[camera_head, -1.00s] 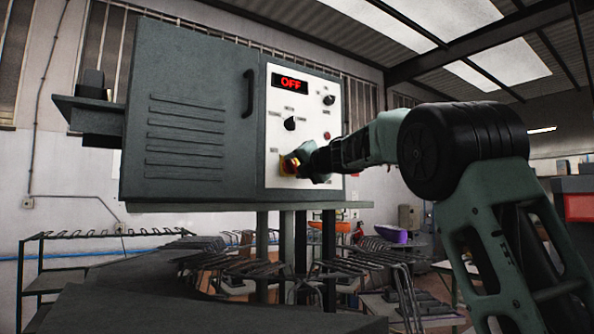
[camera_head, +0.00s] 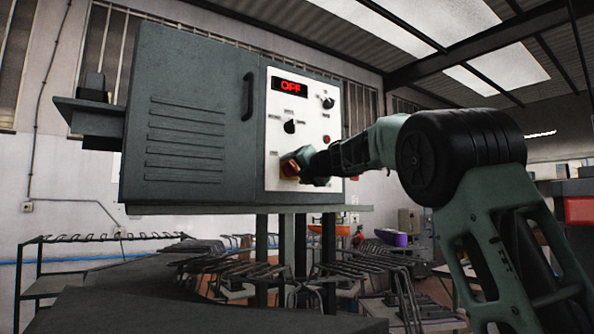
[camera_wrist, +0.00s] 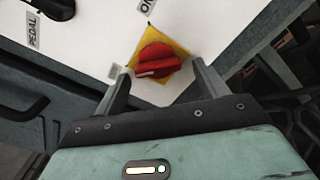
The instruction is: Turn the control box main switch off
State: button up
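The control box (camera_head: 185,115) is a grey cabinet with a white panel, and its display (camera_head: 290,86) reads OFF in red. The main switch is a red rotary knob (camera_wrist: 157,60) on a yellow square plate (camera_wrist: 178,86). Its white mark points to the lower left in the wrist view, towards a small label that I cannot read. An ON label (camera_wrist: 147,5) is above the plate. My gripper (camera_wrist: 160,70) is open. Its fingers stand apart on either side of the knob's near side, with gaps visible. In the head view my gripper (camera_head: 298,165) partly covers the switch.
Other black knobs (camera_head: 290,126) and a red button (camera_head: 326,139) are on the panel above the switch. The door handle (camera_head: 248,95) sticks out left of the panel. Wire racks (camera_head: 350,275) stand below the box.

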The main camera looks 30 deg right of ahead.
jog(key=shift+s, duration=0.15)
jog(key=s+b, duration=0.4)
jog(key=s, duration=1.3)
jog(key=shift+d, duration=0.3)
